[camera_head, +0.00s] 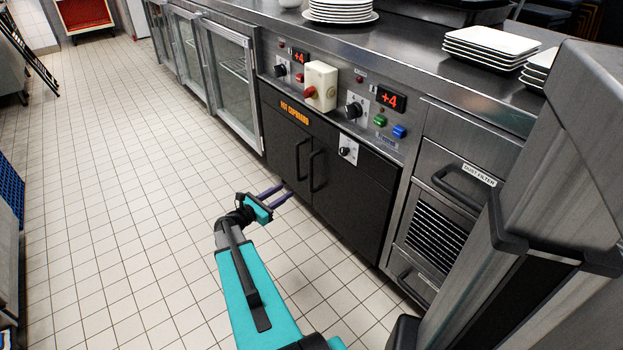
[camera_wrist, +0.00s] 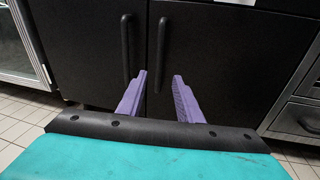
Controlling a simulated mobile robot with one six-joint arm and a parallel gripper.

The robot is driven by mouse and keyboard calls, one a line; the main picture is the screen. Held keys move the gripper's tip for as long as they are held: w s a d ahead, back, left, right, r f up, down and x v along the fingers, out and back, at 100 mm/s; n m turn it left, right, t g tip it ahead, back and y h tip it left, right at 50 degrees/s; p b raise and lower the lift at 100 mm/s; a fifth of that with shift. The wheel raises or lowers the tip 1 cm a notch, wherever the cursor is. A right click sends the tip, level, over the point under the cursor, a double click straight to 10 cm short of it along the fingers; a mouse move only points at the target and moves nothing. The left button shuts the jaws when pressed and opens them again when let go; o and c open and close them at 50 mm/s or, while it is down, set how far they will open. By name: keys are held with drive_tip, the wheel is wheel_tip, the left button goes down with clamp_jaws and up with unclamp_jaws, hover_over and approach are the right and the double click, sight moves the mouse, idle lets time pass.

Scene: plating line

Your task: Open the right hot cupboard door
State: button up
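The hot cupboard has two black doors, both shut, under the orange "HOT CUPBOARD" label (camera_head: 294,113). The right door (camera_head: 350,190) has a vertical black bar handle (camera_head: 316,171) near its left edge. In the wrist view the right door (camera_wrist: 225,60) fills the right half, and its handle (camera_wrist: 160,52) is just beyond my fingers. The left door's handle (camera_wrist: 126,50) is beside it. My gripper (camera_head: 279,194) is open and empty, with purple fingers pointing at the doors. In the wrist view the gripper (camera_wrist: 158,85) has the right handle's lower end between its fingertips in the picture; I see no contact.
Glass-fronted cabinets (camera_head: 232,80) stand left of the cupboard. A drawer unit with a vent (camera_head: 437,240) is to its right. Control knobs, displays and a white switch box (camera_head: 320,86) sit above the doors. Plates (camera_head: 341,10) stand on the counter. The tiled floor (camera_head: 130,200) on the left is clear.

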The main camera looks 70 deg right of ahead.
sight(310, 170)
drive_tip(key=shift+s+d+r+n+h+b, duration=0.1)
drive_tip(key=shift+s+d+r+n+h, duration=0.1)
drive_tip(key=shift+d, duration=0.25)
drive_tip(key=shift+s+d+r+n+h+b, duration=0.15)
drive_tip(key=shift+d+r, duration=0.05)
drive_tip(key=shift+d, duration=0.2)
drive_tip(key=shift+s+d+r+n+h+b, duration=0.1)
drive_tip(key=shift+s+d+r+n+h, duration=0.1)
drive_tip(key=shift+d, duration=0.25)
drive_tip(key=shift+g, duration=0.4)
drive_tip(key=b+x, duration=0.1)
drive_tip(key=x, duration=0.3)
drive_tip(key=b+x, duration=0.1)
drive_tip(key=x, duration=0.3)
drive_tip(key=b+x, duration=0.1)
drive_tip(key=x, duration=0.3)
drive_tip(key=shift+d+f+b, duration=0.25)
drive_tip(key=shift+d+b, duration=0.15)
drive_tip(key=shift+s+d+r, duration=0.1)
drive_tip(key=shift+s+d, duration=0.15)
drive_tip(key=shift+d, duration=0.2)
clamp_jaws()
drive_tip(key=shift+d, duration=0.1)
